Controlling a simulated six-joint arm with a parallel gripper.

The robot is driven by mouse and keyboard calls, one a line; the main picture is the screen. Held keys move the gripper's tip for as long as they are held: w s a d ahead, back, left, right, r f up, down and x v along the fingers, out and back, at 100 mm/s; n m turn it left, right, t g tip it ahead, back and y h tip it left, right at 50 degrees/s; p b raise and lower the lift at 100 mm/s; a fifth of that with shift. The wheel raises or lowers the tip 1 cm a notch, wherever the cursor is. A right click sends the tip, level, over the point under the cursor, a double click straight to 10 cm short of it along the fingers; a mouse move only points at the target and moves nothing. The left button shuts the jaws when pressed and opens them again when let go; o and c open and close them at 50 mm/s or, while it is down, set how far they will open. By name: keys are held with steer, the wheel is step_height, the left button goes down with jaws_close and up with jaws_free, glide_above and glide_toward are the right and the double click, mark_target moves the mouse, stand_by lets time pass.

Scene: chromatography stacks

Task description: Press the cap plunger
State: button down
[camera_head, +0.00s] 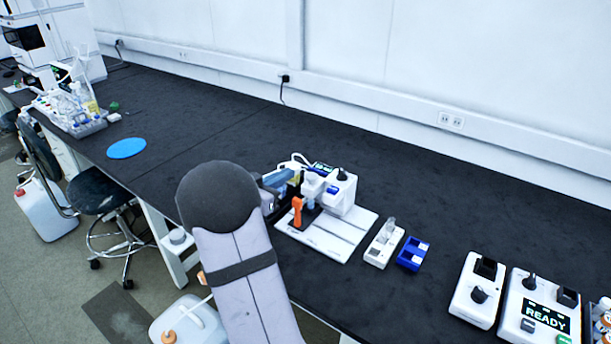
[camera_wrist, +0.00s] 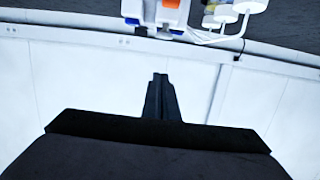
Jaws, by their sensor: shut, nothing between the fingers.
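A white instrument (camera_head: 341,193) stands on a white base plate (camera_head: 330,238) on the dark bench in the head view. It has a black knob (camera_head: 342,174) on top and an orange lever-like part (camera_head: 297,211) at its front left. I cannot tell which part is the cap plunger. In the wrist view, a white device with an orange part (camera_wrist: 170,4) and blue parts shows at the top edge, cut off by the frame. My gripper (camera_wrist: 160,77) is shut and empty, apart from that device in the picture. In the head view my arm hides much of the gripper area.
Right of the instrument are a small white holder (camera_head: 384,244) and a blue block (camera_head: 413,254). Farther right are a white box with a knob (camera_head: 478,290) and one reading READY (camera_head: 543,310). A blue disc (camera_head: 126,148) lies at left. The bench behind the instrument is clear.

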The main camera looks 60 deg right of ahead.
steer(key=shift+d, duration=0.1)
steer(key=p, duration=0.2)
glide_above(309, 179)
steer(key=a, duration=0.2)
steer(key=f, duration=0.6)
steer(key=shift+w+d, duration=0.1)
steer(key=shift+d, duration=0.2)
step_height(309, 179, down, 2)
steer(key=shift+a+f+b, duration=0.1)
steer(key=shift+b, duration=0.3)
